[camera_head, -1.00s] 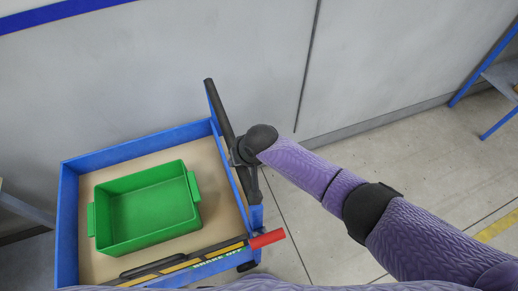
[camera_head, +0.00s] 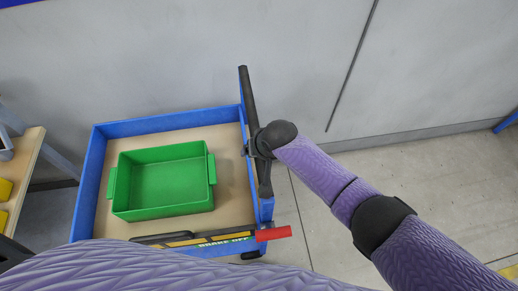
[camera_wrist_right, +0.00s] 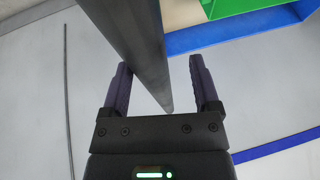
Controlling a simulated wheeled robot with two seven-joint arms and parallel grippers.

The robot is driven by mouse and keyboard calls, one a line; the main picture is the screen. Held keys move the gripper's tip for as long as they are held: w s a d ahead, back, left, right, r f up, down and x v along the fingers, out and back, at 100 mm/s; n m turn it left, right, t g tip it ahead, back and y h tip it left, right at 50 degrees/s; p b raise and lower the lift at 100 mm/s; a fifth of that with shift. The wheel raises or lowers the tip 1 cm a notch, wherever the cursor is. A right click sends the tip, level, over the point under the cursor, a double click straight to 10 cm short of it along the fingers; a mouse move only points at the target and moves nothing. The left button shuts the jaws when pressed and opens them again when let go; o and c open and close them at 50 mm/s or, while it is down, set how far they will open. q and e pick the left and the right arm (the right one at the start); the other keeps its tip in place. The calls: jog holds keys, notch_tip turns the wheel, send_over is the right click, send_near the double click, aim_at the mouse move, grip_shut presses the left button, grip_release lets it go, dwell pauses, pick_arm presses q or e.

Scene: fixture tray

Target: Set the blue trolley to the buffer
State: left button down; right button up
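The blue trolley (camera_head: 85,185) stands against the grey wall, with a beige deck and a dark handle bar (camera_head: 249,95) along its right end. A green bin (camera_head: 165,185) sits on the deck. My right gripper (camera_head: 258,146) is at the middle of the handle bar. In the right wrist view, its two fingers (camera_wrist_right: 160,66) stand apart with the bar (camera_wrist_right: 140,40) passing between them, and a gap shows beside the right finger. A red-ended lever (camera_head: 273,234) with a "brake off" label lies along the trolley's near edge. My left gripper is out of view.
A wooden-topped shelf (camera_head: 24,160) with yellow items stands at the left edge, apart from the trolley. The wall (camera_head: 300,60) runs close behind the trolley. The floor (camera_head: 450,165) to the right is open. A blue leg (camera_head: 508,122) shows at the far right edge.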

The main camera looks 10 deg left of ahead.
jog(key=shift+d, duration=0.1)
jog(key=shift+r, duration=0.35)
jog(key=p+v, duration=0.4)
jog(key=v, duration=0.4)
jog(key=shift+s+d+r+p, duration=0.15)
jog(key=shift+r+p, duration=0.05)
jog(key=shift+p, duration=0.1)
jog(key=shift+s+d+r, duration=0.15)
jog(key=shift+r, duration=0.15)
